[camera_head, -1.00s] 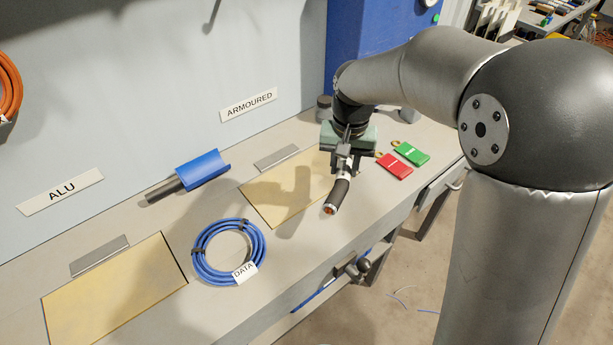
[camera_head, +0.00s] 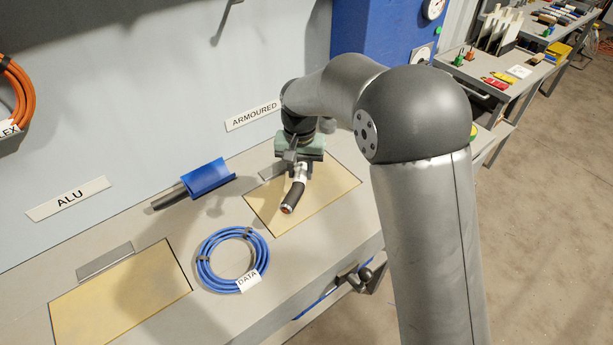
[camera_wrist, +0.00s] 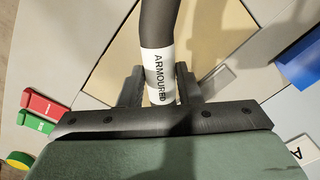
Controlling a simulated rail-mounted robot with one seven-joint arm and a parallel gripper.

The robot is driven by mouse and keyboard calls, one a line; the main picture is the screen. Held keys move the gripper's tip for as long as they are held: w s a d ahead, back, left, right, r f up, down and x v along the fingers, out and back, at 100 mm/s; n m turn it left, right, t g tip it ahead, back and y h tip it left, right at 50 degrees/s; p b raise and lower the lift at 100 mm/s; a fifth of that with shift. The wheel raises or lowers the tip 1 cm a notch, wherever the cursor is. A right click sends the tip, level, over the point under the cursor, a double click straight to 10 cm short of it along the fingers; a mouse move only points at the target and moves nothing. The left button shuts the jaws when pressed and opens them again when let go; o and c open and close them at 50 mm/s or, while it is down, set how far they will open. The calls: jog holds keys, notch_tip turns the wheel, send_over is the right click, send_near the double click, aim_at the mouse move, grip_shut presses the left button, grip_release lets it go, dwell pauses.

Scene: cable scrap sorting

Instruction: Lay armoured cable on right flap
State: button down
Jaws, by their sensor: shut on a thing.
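My gripper (camera_head: 300,168) is shut on the armoured cable (camera_head: 292,198), a short dark piece with a copper-coloured cut end. In the wrist view, the cable (camera_wrist: 157,22) carries a white band reading ARMOURED and runs between the two fingers (camera_wrist: 160,88). The right flap (camera_head: 335,190) is a yellowish panel in the bench top, below the ARMOURED sign (camera_head: 252,115). The gripper and cable are over the flap's left-middle part in the head view; the cable appears held above it, tilted, but the exact gap is unclear. The flap (camera_wrist: 112,58) also shows beneath the cable in the wrist view.
A blue coil labelled DATA (camera_head: 204,268) lies left of the right flap. A blue trough (camera_head: 208,177) with a dark rod is behind it. The left flap (camera_head: 120,300) is bare. Red (camera_wrist: 48,105) and green (camera_wrist: 35,121) tags lie at the wrist view's left.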

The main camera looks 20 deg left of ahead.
jog(key=w+f, duration=0.3)
jog(key=shift+d+f, duration=0.2)
jog(key=shift+d, duration=0.1)
jog(key=shift+f+p, duration=0.4)
jog(key=shift+f, duration=1.25)
jog(key=c, duration=1.1)
grip_release()
jog(key=shift+f, duration=0.1)
jog(key=shift+o, duration=0.2)
